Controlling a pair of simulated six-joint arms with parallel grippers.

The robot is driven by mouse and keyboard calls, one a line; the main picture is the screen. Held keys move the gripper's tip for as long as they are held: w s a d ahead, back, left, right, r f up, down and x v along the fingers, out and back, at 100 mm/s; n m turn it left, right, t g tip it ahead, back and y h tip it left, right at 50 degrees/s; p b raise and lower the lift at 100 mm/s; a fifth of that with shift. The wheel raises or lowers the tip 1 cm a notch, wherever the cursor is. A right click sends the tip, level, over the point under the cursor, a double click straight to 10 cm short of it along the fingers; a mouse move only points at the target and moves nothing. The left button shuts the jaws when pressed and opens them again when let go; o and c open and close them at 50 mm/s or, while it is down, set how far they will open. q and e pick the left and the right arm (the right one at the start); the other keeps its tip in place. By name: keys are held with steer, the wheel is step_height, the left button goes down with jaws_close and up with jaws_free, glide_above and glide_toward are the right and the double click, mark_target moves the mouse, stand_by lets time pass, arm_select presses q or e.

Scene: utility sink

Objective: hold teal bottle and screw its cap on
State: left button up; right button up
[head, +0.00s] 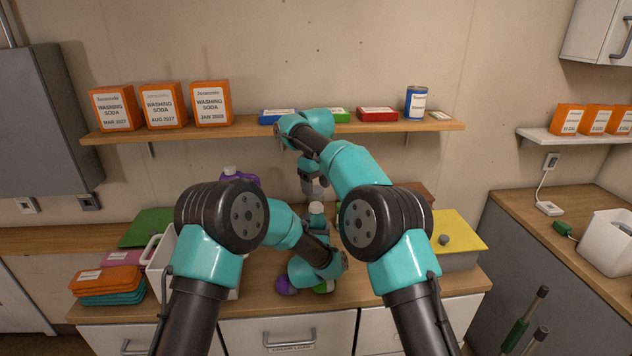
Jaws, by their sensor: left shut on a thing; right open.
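My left gripper (319,228) is low over the counter, partly hidden by its own wrist, and is shut on what appears to be the teal bottle. Little of the bottle's body shows. A pale cap-like top (316,208) sticks up above the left gripper; I cannot tell if it is seated on the neck or how tight it is. My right gripper (315,190) points down from above, open, its fingertips just over the pale top. I cannot tell whether they touch it.
A purple bottle (240,176) stands behind my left arm, and a white bin (158,268) is at left. Purple (287,285) and green items lie at the counter's front. A yellow-topped box (456,232) is at right. The wall shelf (240,128) holds several boxes.

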mark_target(316, 204)
steer(key=n, duration=0.6)
steer(key=shift+r+n, duration=0.15)
steer(key=shift+n, duration=0.15)
steer(key=n, duration=0.5)
steer(key=shift+r, duration=0.15)
steer(key=n, duration=0.6)
steer(key=shift+r+n, duration=0.15)
steer(key=shift+n, duration=0.15)
steer(key=n, duration=0.6)
steer(key=shift+r, duration=0.15)
steer(key=shift+f, duration=4)
